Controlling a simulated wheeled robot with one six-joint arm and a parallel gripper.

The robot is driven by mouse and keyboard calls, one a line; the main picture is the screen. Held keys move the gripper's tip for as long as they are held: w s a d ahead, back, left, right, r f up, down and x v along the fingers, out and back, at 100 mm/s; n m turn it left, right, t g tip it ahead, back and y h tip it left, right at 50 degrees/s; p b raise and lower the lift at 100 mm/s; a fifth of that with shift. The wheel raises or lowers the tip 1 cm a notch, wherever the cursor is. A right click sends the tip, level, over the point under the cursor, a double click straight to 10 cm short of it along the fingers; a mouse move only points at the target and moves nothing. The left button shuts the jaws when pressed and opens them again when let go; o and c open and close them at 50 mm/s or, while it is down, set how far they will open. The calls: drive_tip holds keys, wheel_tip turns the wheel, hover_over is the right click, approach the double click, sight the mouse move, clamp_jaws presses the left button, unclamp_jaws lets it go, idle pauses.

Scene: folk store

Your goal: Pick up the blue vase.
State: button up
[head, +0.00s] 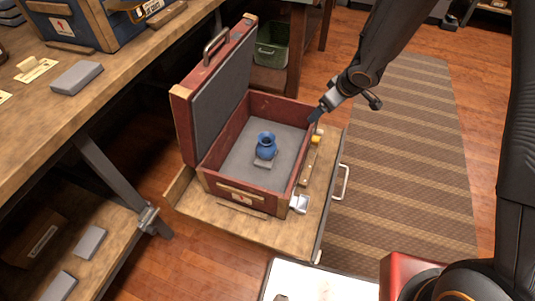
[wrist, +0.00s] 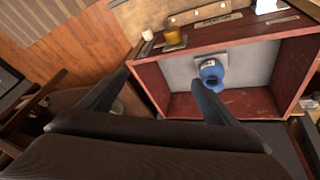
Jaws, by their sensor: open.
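The blue vase (head: 266,146) stands upright on a small grey block (head: 262,163) inside an open red case (head: 240,194). It also shows in the wrist view (wrist: 211,73), right of the middle, beyond the right fingertip. My gripper (head: 316,116) is at the right rim of the case in the head view, above and apart from the vase. In the wrist view the two fingers (wrist: 158,78) are spread wide with nothing between them. The case has a grey lining, and its lid (head: 222,92) stands open on the left.
The case rests on a wooden board (head: 278,236) with a metal handle. A yellow item (head: 316,139) lies beside the case. A wooden workbench (head: 120,95) runs along the left. A green bin (head: 270,44) stands behind. A striped rug (head: 400,150) covers clear floor at right.

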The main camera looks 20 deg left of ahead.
sight(272, 147)
drive_tip(key=s+a+f+n+g+y+b, duration=0.1)
drive_tip(key=a+f+n, duration=0.1)
drive_tip(key=a+f, duration=0.3)
drive_tip(key=s+a+f+n+g+y+b, duration=0.1)
drive_tip(key=s+a+f+b, duration=0.1)
drive_tip(key=a+f, duration=0.3)
drive_tip(key=s+a+f+n+g+y+b, duration=0.1)
drive_tip(key=s+a+f+n+g, duration=0.1)
drive_tip(key=a+f, duration=0.3)
wheel_tip(272, 147, down, 3)
drive_tip(key=shift+s+a+f+n+y, duration=0.1)
drive_tip(key=shift+a+n+y, duration=0.05)
drive_tip(key=shift+n+y, duration=0.15)
drive_tip(key=x, duration=0.2)
drive_tip(key=b+x, duration=0.1)
drive_tip(key=x, duration=0.2)
drive_tip(key=shift+w+a+f+b, duration=0.15)
drive_tip(key=shift+w+a+b, duration=0.2)
drive_tip(key=shift+a, duration=0.05)
drive_tip(key=c, duration=1.3)
